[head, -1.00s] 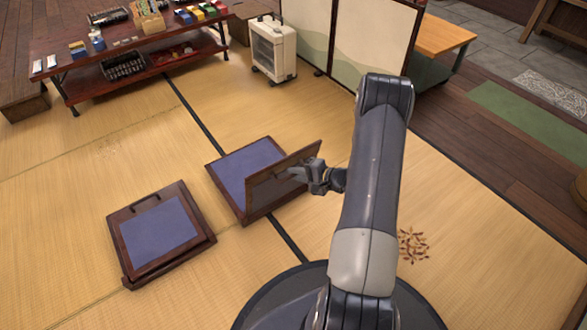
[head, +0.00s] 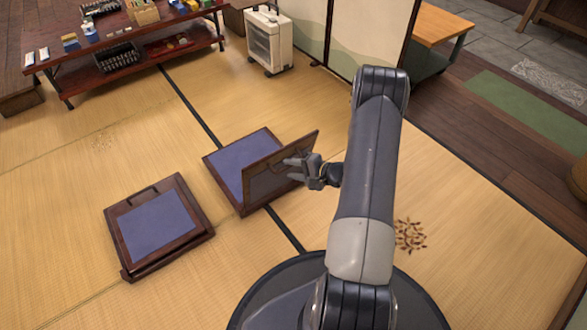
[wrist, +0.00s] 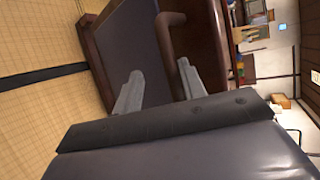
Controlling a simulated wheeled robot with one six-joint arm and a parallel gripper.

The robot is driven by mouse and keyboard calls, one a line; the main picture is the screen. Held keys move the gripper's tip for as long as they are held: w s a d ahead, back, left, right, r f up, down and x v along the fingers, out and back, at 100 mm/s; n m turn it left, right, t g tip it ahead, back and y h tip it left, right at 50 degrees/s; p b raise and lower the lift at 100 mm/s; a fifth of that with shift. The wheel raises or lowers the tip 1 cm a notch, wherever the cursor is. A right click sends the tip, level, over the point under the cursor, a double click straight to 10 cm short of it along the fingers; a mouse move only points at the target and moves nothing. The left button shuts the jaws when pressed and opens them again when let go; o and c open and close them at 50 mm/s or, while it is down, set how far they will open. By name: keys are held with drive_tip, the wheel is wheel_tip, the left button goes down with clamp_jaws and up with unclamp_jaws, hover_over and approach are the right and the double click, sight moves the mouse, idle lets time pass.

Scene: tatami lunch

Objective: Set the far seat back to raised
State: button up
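The far seat has a blue cushion (head: 232,157) in a dark wooden frame. Its back (head: 270,178) stands up steeply from the seat's right side. My gripper (head: 297,166) is at the right part of this back. In the wrist view, my gripper (wrist: 158,88) is open, with its two grey fingers apart. The back's brown handle bar (wrist: 168,38) shows just beyond and between the fingertips. I cannot tell whether a finger touches it. The near seat (head: 158,226) lies at the left, with its back folded flat.
A low dark table (head: 140,52) with goods stands at the back left. A white heater (head: 268,42) and a folding screen (head: 350,30) stand behind the far seat. Brown leaves (head: 410,236) lie on the mat at the right.

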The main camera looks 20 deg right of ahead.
drive_tip(key=shift+d, duration=0.2)
idle(0.4)
drive_tip(key=p+v, duration=0.3)
drive_tip(key=v, duration=0.8)
drive_tip(key=shift+p, duration=0.4)
drive_tip(key=shift+w, duration=0.1)
drive_tip(key=b+x, duration=0.2)
drive_tip(key=x, duration=0.6)
drive_tip(key=shift+b, duration=0.4)
drive_tip(key=shift+a, duration=0.15)
